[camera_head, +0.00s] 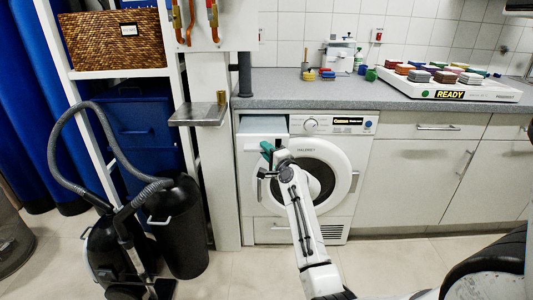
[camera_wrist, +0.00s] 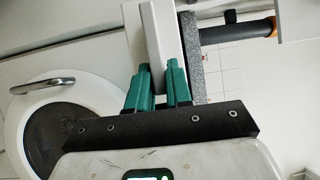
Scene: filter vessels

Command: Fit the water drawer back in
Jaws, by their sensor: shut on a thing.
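The white dryer (camera_head: 345,128) stands under the worktop, with its round door at the middle. The water drawer (camera_head: 262,128) is at its upper left and appears to stand out from the front; how far is hard to tell. My gripper (camera_head: 268,152), with teal fingers, is at the drawer's front. In the wrist view my gripper (camera_wrist: 158,88) is shut on the grey grip part of the water drawer (camera_wrist: 153,35), with one finger on each side. The drawer's far end and the inside of its slot are hidden.
The grey worktop (camera_head: 290,91) runs above the dryer. The round door (camera_head: 347,172) is close to my arm. A pillar (camera_head: 212,160) with a small metal shelf (camera_head: 199,114) and a vacuum cleaner (camera_head: 115,245) stand at left. The floor right of my arm is partly clear.

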